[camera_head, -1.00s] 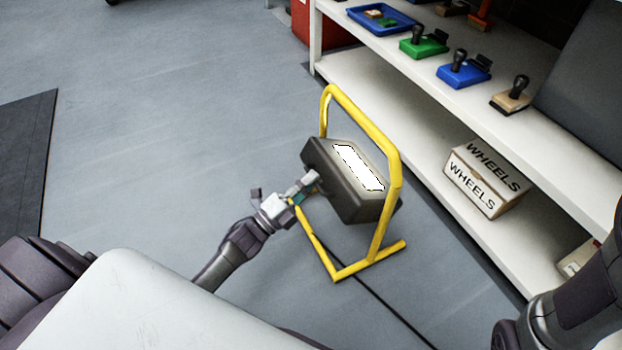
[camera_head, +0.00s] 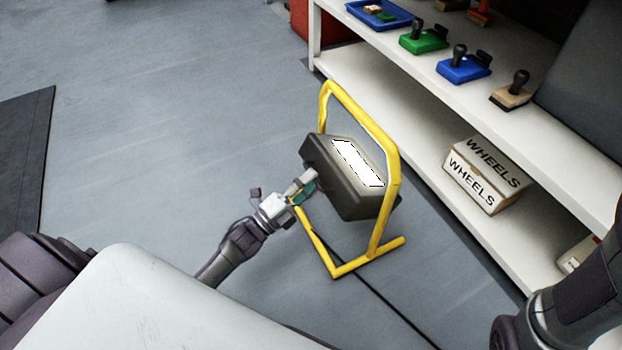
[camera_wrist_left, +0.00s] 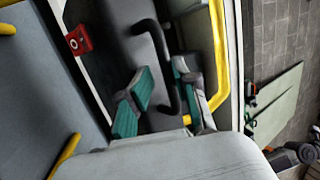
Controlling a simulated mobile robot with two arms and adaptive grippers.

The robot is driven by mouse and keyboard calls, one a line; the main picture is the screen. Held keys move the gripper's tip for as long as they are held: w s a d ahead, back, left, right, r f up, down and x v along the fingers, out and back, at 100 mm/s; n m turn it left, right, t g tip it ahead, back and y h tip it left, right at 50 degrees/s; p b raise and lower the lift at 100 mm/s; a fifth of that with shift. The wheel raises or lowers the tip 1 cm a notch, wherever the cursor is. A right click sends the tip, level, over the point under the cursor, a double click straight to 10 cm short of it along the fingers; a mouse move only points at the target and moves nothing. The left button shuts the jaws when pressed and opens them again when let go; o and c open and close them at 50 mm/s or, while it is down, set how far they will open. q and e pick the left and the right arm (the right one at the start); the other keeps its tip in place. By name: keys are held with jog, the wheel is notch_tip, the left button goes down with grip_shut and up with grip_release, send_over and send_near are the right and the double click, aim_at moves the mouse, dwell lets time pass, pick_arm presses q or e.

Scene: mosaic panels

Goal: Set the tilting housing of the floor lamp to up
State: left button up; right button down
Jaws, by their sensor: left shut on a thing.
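The floor lamp has a yellow tubular stand (camera_head: 389,160) and a dark grey tilting housing (camera_head: 345,195) hung inside it. Its bright white light panel (camera_head: 358,163) shows from above, so the housing faces obliquely upward. My left gripper (camera_head: 304,187) is at the housing's left, rear side. The contact is partly hidden in the head view. My right gripper is out of view.
A white shelf unit (camera_head: 440,150) stands close on the lamp's right, holding stamps, a blue tray (camera_head: 379,14) and a "WHEELS" box (camera_head: 487,175). A black cable (camera_head: 385,300) runs along the floor below the lamp. The grey floor on the left is open, with a dark mat (camera_head: 22,160).

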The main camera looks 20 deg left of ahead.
pick_arm(q)
jog(key=v, duration=1.1)
jog(key=shift+s+a+f, duration=0.15)
jog(key=shift+s, duration=0.05)
